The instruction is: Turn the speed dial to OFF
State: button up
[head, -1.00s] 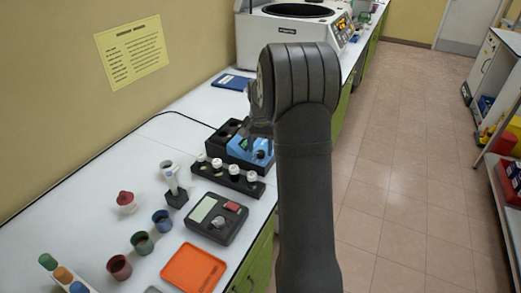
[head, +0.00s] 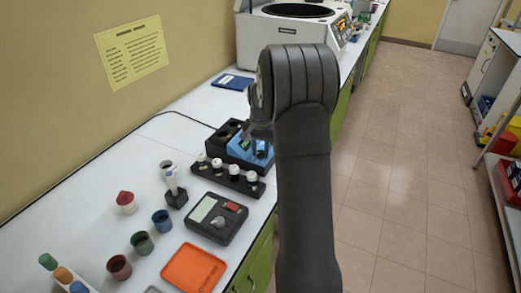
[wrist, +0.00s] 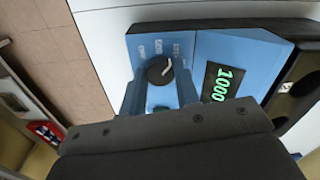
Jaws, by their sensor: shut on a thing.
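The speed dial (wrist: 154,75) is a dark round knob with a light pointer mark on a blue panel (wrist: 233,50) with printed labels around it. The pointer slants toward the upper right; the label wording is too small to read surely. A green display (wrist: 221,83) beside it reads 1000. My gripper (wrist: 160,84) is shut on the dial, one finger at each side of it. In the head view the blue-topped device (head: 238,151) stands on the bench, and my gripper (head: 257,133) reaches its top. The dial is hidden there.
A black rack (head: 229,180) with several white-capped vials stands just in front of the device. A grey scale (head: 216,217), an orange tray (head: 194,268) and coloured cups (head: 142,243) are nearer. A white centrifuge (head: 262,38) stands behind.

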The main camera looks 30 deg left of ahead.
aim_at(261, 152)
jog(key=n, duration=0.4)
jog(key=shift+n, duration=0.3)
jog(key=n, duration=0.9)
jog(key=shift+n, duration=1.9)
jog(key=o, duration=1)
notch_tip(261, 152, up, 17)
jog(key=shift+r, duration=0.2)
